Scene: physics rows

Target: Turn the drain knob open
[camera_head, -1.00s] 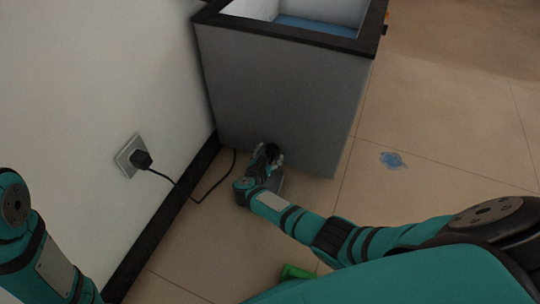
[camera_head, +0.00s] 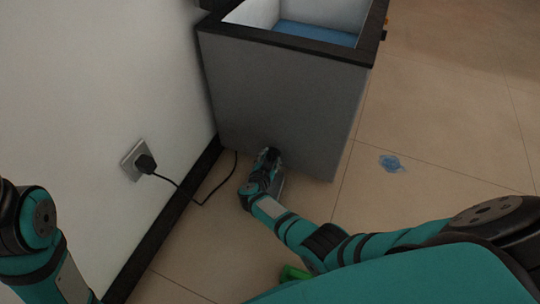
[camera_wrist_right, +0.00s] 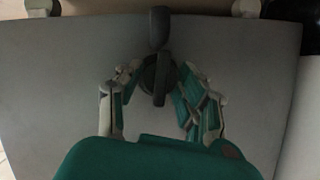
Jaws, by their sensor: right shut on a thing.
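The grey freezer-like box (camera_head: 285,105) with a dark rim stands by the wall. In the head view the knob is hidden or hard to tell from my gripper. My right gripper (camera_head: 268,157) is low at the box's front face. In the right wrist view its fingers (camera_wrist_right: 158,78) are shut on the lower part of the knob, one on each side. My left arm is at the lower left, its gripper out of frame.
A black plug (camera_head: 146,163) sits in a wall socket (camera_head: 132,158), its cable running across the floor to the box. A blue puddle-like patch (camera_head: 391,163) lies on the tiles to the right. A green object (camera_head: 294,272) shows partly beside my arm.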

